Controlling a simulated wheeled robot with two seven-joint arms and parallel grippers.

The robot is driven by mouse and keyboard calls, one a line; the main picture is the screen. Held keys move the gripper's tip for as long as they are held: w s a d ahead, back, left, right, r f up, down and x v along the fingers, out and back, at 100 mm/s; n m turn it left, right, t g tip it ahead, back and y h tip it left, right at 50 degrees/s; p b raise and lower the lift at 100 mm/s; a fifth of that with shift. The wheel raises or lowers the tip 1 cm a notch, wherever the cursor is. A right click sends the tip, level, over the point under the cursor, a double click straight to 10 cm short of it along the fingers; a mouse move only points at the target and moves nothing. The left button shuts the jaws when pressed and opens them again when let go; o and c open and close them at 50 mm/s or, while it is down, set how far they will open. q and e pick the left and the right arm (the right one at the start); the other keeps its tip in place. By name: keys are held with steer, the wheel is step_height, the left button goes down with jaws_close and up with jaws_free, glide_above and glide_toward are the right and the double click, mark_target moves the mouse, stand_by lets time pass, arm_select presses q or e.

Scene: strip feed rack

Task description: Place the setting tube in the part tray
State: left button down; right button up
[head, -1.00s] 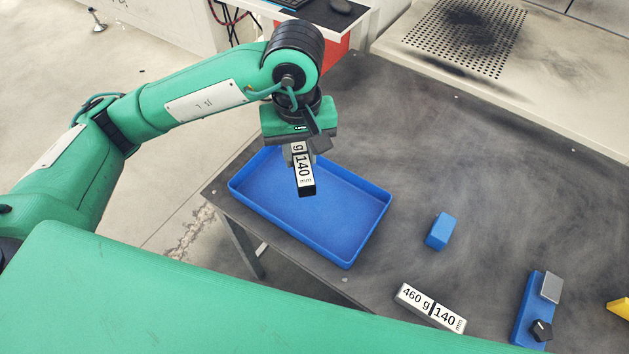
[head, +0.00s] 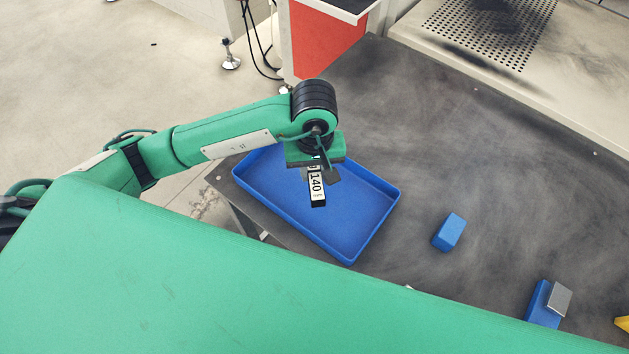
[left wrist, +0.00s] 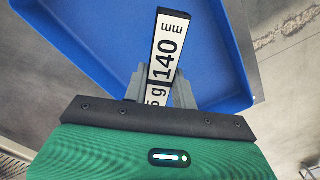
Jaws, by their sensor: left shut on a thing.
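The setting tube (head: 317,188) is a short bar with black sides and a white label reading 140 mm. My left gripper (head: 319,173) is shut on it and holds it over the blue part tray (head: 368,225). The tube hangs downward with its free end over the tray floor; I cannot tell the gap below it. In the left wrist view the tube (left wrist: 167,48) stands out between the grey fingers (left wrist: 160,90), with the tray (left wrist: 224,60) behind it. The fingers cover part of the label. My right gripper is not in view.
A blue block (head: 449,232) lies on the dark table right of the tray. A blue fixture with a grey block (head: 558,299) and a yellow piece (head: 622,323) are at the lower right. My green body hides the table's near side. The table behind the tray is clear.

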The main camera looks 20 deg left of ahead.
mark_target(315, 172)
arm_select(q)
steer(key=shift+f, duration=0.95)
step_height(315, 172, down, 4)
steer(key=shift+r, duration=0.15)
steer(key=shift+f, duration=0.2)
steer(key=c, duration=1.2)
jaws_free()
steer(key=shift+o, duration=0.4)
steer(key=shift+r, duration=0.4)
step_height(315, 172, up, 10)
steer(key=shift+r+b, duration=0.25)
steer(key=shift+b, duration=0.15)
steer(key=shift+r, duration=0.45)
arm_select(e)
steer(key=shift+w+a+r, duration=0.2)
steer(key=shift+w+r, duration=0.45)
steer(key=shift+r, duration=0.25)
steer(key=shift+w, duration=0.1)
